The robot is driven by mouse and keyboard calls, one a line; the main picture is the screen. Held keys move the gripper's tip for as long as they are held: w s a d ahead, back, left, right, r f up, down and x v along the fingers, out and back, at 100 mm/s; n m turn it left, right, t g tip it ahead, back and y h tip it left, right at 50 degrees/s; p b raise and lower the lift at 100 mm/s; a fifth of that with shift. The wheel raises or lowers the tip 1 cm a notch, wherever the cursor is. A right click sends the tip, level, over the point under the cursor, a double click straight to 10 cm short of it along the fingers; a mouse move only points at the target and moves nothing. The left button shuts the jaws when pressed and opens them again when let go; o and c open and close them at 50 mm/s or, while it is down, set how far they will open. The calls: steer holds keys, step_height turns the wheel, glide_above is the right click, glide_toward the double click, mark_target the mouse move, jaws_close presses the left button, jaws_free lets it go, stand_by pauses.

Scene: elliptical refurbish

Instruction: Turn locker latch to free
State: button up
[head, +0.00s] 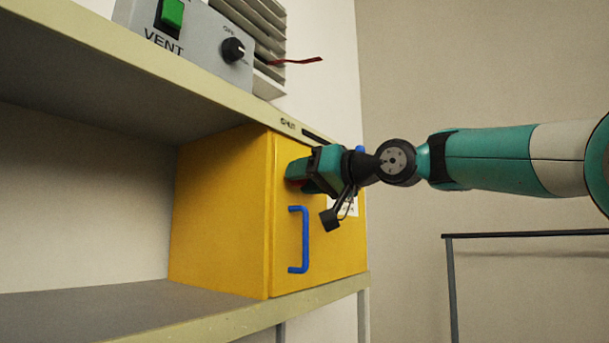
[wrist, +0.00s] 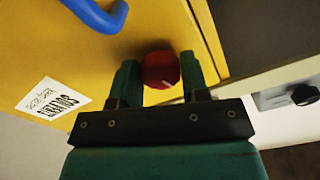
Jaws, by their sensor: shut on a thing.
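The yellow locker (head: 222,215) stands on a shelf, its door (head: 335,255) closed. A blue handle (head: 304,240) is on the door; it also shows at the top of the wrist view (wrist: 98,14). The latch is a round red knob (wrist: 160,70) with a pale mark near its lower edge. My gripper (head: 294,170) reaches the upper part of the door from the right. In the wrist view its two green fingers (wrist: 158,80) are on either side of the red knob, shut on it. In the head view the gripper hides most of the knob.
A white label reading "SOLVENTS" (wrist: 52,98) is on the door. A grey box marked VENT (head: 200,42), with a green switch and black dial, sits on the upper shelf (head: 150,78). A dark rail (head: 525,235) stands at the lower right. The lower shelf (head: 90,310) is bare left of the locker.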

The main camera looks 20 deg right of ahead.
steer(key=shift+m, duration=1.1)
steer(key=shift+a, duration=0.1)
steer(key=o, duration=0.9)
steer(key=p+v, duration=0.2)
steer(key=v, duration=1.5)
steer(key=shift+s+r+p, duration=0.1)
steer(key=shift+p, duration=0.3)
